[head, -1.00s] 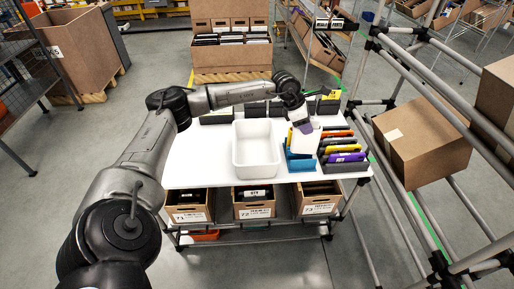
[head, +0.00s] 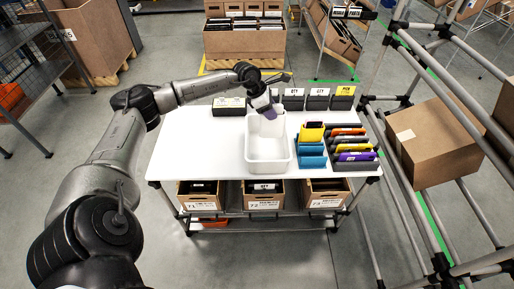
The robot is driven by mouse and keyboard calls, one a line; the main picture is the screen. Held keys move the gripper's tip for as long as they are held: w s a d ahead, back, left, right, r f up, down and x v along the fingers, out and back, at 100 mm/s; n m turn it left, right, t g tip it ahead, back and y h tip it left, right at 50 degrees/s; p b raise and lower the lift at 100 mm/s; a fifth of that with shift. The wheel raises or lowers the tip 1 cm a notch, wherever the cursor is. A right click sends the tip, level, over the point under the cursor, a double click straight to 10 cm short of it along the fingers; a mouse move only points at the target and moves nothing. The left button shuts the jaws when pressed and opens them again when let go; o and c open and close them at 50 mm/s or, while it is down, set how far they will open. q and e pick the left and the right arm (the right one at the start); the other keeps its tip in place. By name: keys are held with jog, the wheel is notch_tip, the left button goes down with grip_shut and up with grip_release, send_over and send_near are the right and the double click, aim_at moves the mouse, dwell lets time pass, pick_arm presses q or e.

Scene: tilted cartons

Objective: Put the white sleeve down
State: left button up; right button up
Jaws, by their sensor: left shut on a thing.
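My left gripper (head: 269,113) is over the back part of the white open tote (head: 268,166) on the white table. It is shut on the white sleeve (head: 271,123), which hangs below the fingers. The sleeve is hard to tell from the white tote behind it, so I cannot see whether its lower edge touches the tote. My right gripper is out of view.
A blue rack (head: 311,160) stands right of the tote, beside a dark rack (head: 352,166) of coloured sleeves. Several labelled dark holders (head: 318,99) line the table's back edge. A carton (head: 432,143) sits tilted on the pipe frame at right. The table's left part is clear.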

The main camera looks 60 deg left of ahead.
aim_at(265, 129)
pick_arm(q)
jog(key=f, duration=0.3)
jog(key=a+f+b, duration=0.1)
jog(key=f, duration=0.2)
jog(key=s+f+b, duration=0.1)
jog(key=f, duration=0.2)
jog(key=shift+a+f, duration=0.2)
jog(key=shift+f, duration=0.35)
jog(key=o, duration=0.7)
jog(key=shift+f, duration=0.15)
jog(key=o, duration=0.4)
jog(key=shift+o, duration=0.2)
